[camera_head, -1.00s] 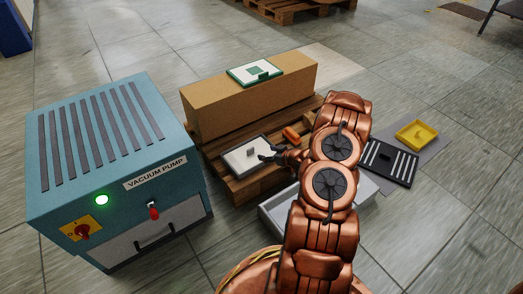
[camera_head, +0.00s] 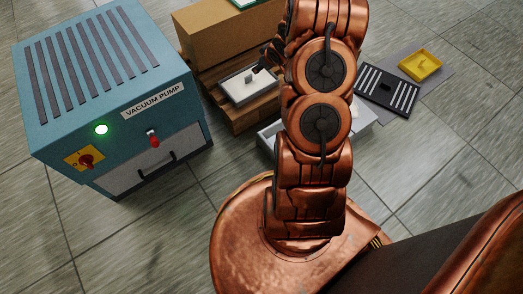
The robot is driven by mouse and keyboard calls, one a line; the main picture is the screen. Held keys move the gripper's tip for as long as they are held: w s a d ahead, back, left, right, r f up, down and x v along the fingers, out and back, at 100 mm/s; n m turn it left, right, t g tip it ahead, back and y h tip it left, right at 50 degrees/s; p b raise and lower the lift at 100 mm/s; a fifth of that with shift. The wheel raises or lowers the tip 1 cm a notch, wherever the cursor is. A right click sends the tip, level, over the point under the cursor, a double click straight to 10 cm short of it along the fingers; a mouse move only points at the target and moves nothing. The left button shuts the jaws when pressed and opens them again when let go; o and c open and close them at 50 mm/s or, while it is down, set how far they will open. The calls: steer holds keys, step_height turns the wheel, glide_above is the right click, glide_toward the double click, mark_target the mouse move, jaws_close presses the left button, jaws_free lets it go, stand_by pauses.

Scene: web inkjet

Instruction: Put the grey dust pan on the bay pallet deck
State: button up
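A shallow pale-grey pan (camera_head: 240,95) with a dark rim and a small upright grip lies flat on the front of the wooden pallet deck (camera_head: 217,103); I take it for the grey dust pan. My gripper (camera_head: 265,60) is at the pan's back right corner. Its dark fingers look spread, with nothing seen between them. Whether a finger touches the pan's rim I cannot tell. My arm hides the right part of the pallet.
A cardboard box (camera_head: 225,38) stands on the pallet behind the pan, with a green-edged item on top. A grey bin (camera_head: 268,141) sits in front of the pallet. A striped black panel (camera_head: 388,90) and yellow tray (camera_head: 420,65) lie right. A vacuum pump (camera_head: 105,90) stands left.

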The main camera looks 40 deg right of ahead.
steer(key=s+a+r+m+g+h, duration=0.1)
steer(key=s+a+r+g, duration=0.4)
steer(key=s+a+r, duration=0.8)
steer(key=s+a+r+g+y, duration=0.1)
steer(key=s+a+r+g, duration=0.2)
steer(key=s+a, duration=0.6)
steer(key=s+a+r+g+y, duration=0.1)
steer(key=s+a+r+g, duration=0.2)
steer(key=s+a+r, duration=0.5)
steer(key=s+a, duration=0.1)
steer(key=s, duration=0.8)
steer(key=shift+a, duration=0.25)
steer(key=shift+r, duration=0.1)
step_height(320, 180, up, 39)
steer(key=w+t+p, duration=0.1)
steer(key=p, duration=3.6)
steer(key=shift+d+m+t, duration=0.2)
steer(key=shift+m+t, duration=0.1)
steer(key=shift+t, duration=0.1)
